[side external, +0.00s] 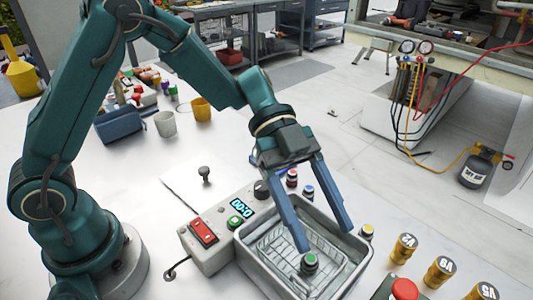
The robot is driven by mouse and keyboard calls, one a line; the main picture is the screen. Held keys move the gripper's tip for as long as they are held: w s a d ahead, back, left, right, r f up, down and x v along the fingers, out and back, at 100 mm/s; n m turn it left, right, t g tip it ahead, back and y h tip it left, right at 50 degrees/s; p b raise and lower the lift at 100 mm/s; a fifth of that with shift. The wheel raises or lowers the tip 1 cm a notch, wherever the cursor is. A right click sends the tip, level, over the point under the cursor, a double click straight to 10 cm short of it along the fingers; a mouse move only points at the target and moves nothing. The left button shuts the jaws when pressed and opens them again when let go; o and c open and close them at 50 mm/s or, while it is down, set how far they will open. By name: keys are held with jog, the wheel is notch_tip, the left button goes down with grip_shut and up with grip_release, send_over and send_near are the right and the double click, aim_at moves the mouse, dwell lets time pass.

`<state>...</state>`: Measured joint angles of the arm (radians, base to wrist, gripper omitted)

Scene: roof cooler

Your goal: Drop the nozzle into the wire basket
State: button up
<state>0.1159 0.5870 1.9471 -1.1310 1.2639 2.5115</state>
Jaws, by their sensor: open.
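The wire basket (290,238) sits inside the open metal tank (364,266) of a bench unit. A small dark nozzle with a green top (310,264) shows at the near part of the basket, just below the tip of one finger. I cannot tell whether it rests on the basket floor or touches the finger.
The control box (207,240) with a red switch and lit display adjoins the tank. Cups (201,108) and a blue case (120,124) stand at back left. The white tabletop between is mostly clear.

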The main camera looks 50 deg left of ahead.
jog(key=s+a+r+n+t+y, duration=0.35)
jog(key=s+a+r+y, duration=0.2)
jog(key=a+r, duration=0.2)
jog(key=s+a+f+n+t+y, duration=0.1)
jog(key=a+f+n+t+y, duration=0.1)
jog(key=a+n, duration=0.4)
jog(key=s+a+f+n+t+y, duration=0.2)
jog(key=a+n+t+y, duration=0.1)
jog(key=n, duration=0.9)
jog(key=a+y, duration=0.1)
jog(key=a, duration=0.1)
jog(key=shift+a+t, duration=0.35)
